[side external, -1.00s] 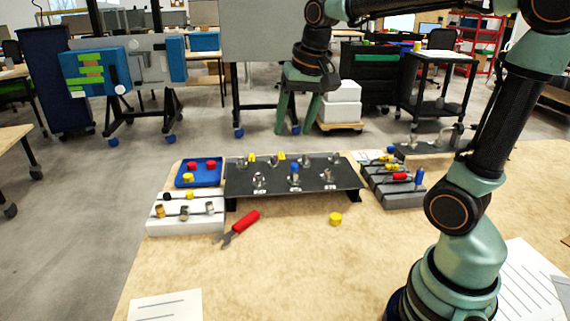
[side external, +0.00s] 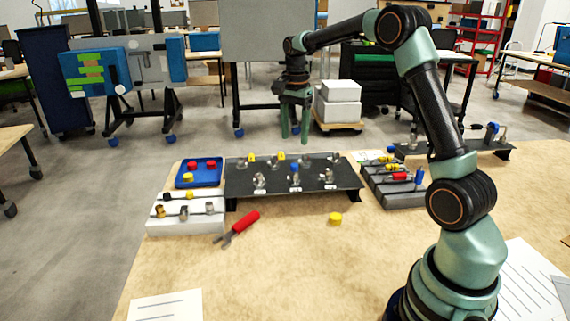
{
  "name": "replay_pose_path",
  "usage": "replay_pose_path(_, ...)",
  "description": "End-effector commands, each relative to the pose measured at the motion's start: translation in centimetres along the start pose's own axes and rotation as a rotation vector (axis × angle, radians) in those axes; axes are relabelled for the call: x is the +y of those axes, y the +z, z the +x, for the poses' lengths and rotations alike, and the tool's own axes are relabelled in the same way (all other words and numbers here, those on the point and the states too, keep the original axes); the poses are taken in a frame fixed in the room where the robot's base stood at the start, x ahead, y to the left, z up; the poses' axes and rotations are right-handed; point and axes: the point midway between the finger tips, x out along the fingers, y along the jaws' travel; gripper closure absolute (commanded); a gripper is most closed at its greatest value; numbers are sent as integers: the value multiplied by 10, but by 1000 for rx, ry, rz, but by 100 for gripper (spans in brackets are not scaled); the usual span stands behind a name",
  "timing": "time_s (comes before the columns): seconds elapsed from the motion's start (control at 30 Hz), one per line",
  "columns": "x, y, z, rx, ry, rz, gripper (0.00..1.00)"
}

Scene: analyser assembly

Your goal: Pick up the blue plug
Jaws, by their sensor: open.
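A small blue piece (side external: 295,178) stands on a fitting near the middle of the dark panel (side external: 236,186). A second, upright blue piece (side external: 419,177) stands at the right end of the grey rack (side external: 400,199) on the right. Which of them is the blue plug, I cannot tell for sure. My gripper (side external: 294,141) points down above the far side of the dark panel, fingers apart, with nothing between them. It is apart from both blue pieces.
A red-handled tool (side external: 244,224) and a yellow cap (side external: 335,218) lie in front of the panel. Another fixture (side external: 478,144) stands at the back right. The front table is mostly clear.

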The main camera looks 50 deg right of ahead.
Motion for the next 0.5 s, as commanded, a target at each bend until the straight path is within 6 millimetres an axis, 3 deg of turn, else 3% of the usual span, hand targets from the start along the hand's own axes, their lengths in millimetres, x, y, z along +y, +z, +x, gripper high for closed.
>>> replay_pose_path(0.1, 0, 1, 20, -1, 2, -1, 37)
replay_pose_path(0.37, 0, 1, 39, 0, 0, -3, 37)
replay_pose_path(0.5, 1, 2, 58, -1, 2, -3, 37)
